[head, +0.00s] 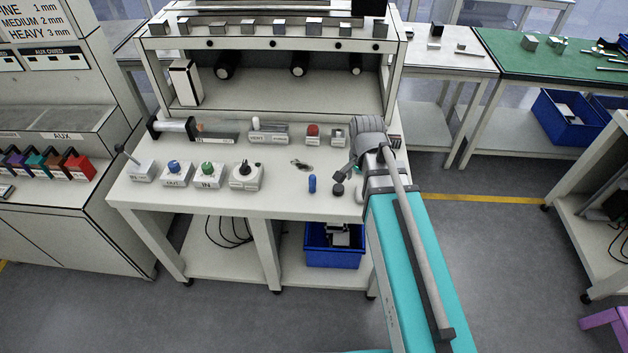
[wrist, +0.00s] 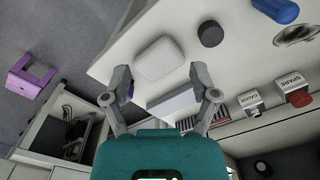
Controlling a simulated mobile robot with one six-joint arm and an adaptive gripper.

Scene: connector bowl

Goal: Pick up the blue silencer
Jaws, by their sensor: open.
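The blue silencer (head: 312,184) is a small blue cylinder on the white bench top, near the front edge, left of my gripper (head: 345,177) in the head view. In the wrist view the blue silencer (wrist: 276,10) lies at the top right edge, partly cut off by the frame. My gripper (wrist: 161,72) is open, with its two grey fingers spread and nothing held. It is apart from the silencer. My arm hides part of the bench's right end in the head view.
A black round piece (wrist: 210,34) stands between my gripper and the silencer. A white rounded block (wrist: 160,58) shows between my fingers. A shiny metal piece (head: 301,165) lies behind the silencer. A red-topped spare block (wrist: 295,93) and a gauge block (wrist: 250,100) stand farther back.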

